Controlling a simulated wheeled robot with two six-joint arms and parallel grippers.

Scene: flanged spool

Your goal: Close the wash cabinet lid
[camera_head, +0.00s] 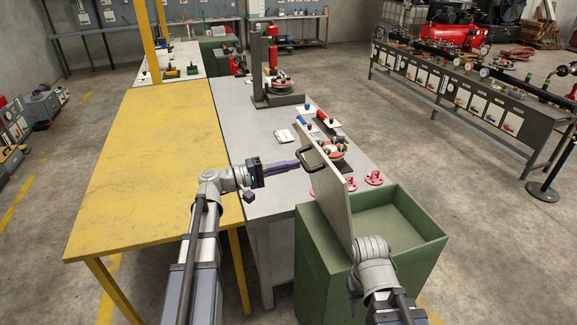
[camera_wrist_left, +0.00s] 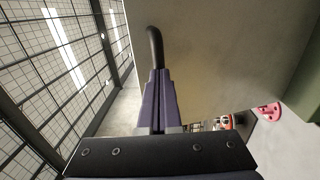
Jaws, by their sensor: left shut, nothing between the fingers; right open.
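The green wash cabinet (camera_head: 320,262) stands at the right front with its top open. Its grey lid (camera_head: 330,193) stands steeply upright on the left side of the opening. A black handle (camera_head: 305,152) sits on the lid's left face near the far upper end. My left gripper (camera_head: 298,163) is shut and empty, its purple fingers pointing at the handle. In the left wrist view, the fingertips (camera_wrist_left: 158,74) meet the lower end of the handle (camera_wrist_left: 155,45) in the picture, beside the lid (camera_wrist_left: 230,50); contact is unclear. My right gripper's fingers are not visible, only its arm in front of the cabinet.
A yellow table (camera_head: 140,160) stands at the left and a grey bench (camera_head: 240,125) adjoins it. Pink flanged parts (camera_head: 374,178) and tools lie on the bench behind the lid. The open cabinet basin (camera_head: 395,228) looks empty where visible.

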